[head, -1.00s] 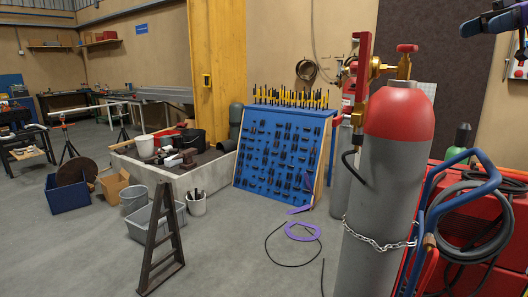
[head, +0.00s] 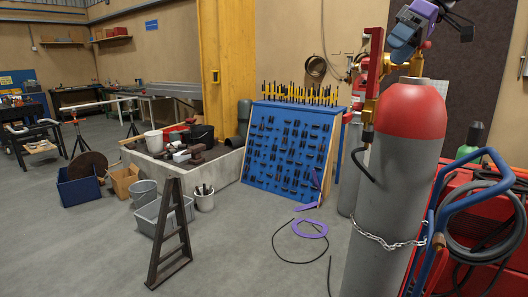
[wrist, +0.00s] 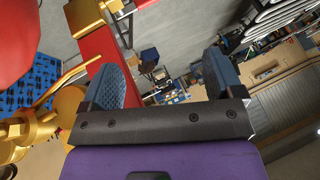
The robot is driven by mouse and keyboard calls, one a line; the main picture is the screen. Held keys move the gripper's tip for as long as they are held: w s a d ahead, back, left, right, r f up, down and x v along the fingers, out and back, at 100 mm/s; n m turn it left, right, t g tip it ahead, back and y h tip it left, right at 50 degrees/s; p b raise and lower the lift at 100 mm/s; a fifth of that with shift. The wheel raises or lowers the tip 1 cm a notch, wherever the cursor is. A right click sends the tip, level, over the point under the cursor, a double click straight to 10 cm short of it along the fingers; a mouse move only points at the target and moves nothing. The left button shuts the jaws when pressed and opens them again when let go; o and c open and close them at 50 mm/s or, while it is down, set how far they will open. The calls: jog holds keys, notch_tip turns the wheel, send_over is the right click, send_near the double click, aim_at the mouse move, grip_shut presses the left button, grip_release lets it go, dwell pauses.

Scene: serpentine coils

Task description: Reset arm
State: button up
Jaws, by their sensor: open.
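My gripper (head: 406,38) is at the upper right of the head view, above the red-topped grey gas cylinder (head: 385,210) and over its brass valve fittings (head: 372,88). In the wrist view my gripper (wrist: 170,72) shows two blue finger pads set wide apart, with nothing held between them. Brass fittings (wrist: 50,128) and a red surface lie close on the left of that view. Whether the gripper touches the valve cannot be told; it partly hides the valve's top.
A chain (head: 388,243) runs round the cylinder. A red cart (head: 480,230) with a blue handle and coiled hose stands at right. A blue rack (head: 285,155), a dark trestle (head: 172,235) and a purple ring (head: 310,228) stand or lie left; floor between is mostly clear.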

jog(key=s+a+f+m+t+h, duration=0.1)
jog(key=s+a+f+m+h, duration=0.25)
jog(key=s, duration=0.35)
jog(key=s+a+f+m+t+h, duration=0.1)
jog(key=s+a+f+m+h, duration=0.1)
jog(key=s+f, duration=0.45)
jog(key=s+d+f+m+t+h, duration=0.1)
jog(key=s+d+f+m, duration=0.1)
jog(key=s+f, duration=0.3)
jog(key=s+d+f+m+t, duration=0.2)
jog(key=s+f, duration=0.4)
jog(key=s, duration=0.8)
jog(key=shift+d+f+m+h, duration=0.2)
jog(key=shift+d+m+h, duration=0.2)
jog(key=shift+d, duration=0.3)
jog(key=shift+s, duration=0.1)
jog(key=shift+c, duration=0.2)
